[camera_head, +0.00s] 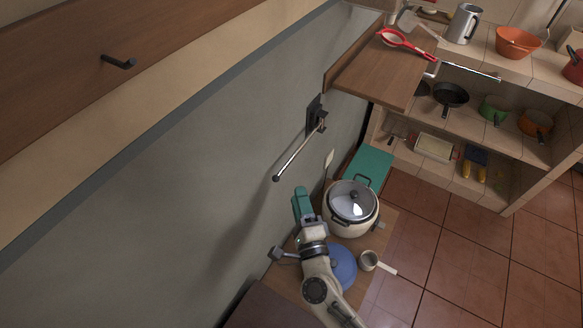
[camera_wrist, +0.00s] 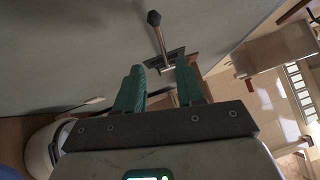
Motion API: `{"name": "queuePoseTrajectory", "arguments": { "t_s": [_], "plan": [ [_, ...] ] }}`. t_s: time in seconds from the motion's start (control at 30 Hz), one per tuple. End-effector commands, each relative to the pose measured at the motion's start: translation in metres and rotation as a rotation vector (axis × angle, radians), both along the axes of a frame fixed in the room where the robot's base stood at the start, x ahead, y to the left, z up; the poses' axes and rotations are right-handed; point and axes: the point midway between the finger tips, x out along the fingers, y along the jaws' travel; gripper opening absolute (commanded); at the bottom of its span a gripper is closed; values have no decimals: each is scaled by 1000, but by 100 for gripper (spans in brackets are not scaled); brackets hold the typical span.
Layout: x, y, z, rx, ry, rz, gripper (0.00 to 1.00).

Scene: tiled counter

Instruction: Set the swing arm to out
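The swing arm (camera_head: 298,155) is a thin metal rod with a dark knob at its free end. It joins a black bracket (camera_head: 315,113) on the grey wall and points down-left in the head view. I cannot tell exactly how far it stands off the wall. In the wrist view the swing arm (camera_wrist: 159,40) shows ahead, beyond my fingertips, with its knob at the top. My gripper (camera_head: 301,192) has green fingers and is below the rod's knob end in the head view, apart from it. In the wrist view my gripper (camera_wrist: 159,66) is open and empty.
A white cooker (camera_head: 345,221) with a glass lid stands right of my gripper, near a green box (camera_head: 372,161), a blue lid (camera_head: 343,266) and a small pan (camera_head: 369,261). A wooden panel (camera_head: 385,75) and pan shelves are beyond the bracket. The wall left of the rod is clear.

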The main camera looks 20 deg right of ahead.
Motion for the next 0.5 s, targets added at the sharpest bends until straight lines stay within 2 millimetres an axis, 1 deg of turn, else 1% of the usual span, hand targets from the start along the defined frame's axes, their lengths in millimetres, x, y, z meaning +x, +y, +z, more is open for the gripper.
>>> {"name": "queuePoseTrajectory", "arguments": {
  "t_s": [0.03,0.3,0.5],
  "plan": [
    [9,-1,4,0,-4,0,38],
    [57,-9,10,-2,-4,0,38],
    [82,-13,13,-2,-3,0,38]
  ]
}}
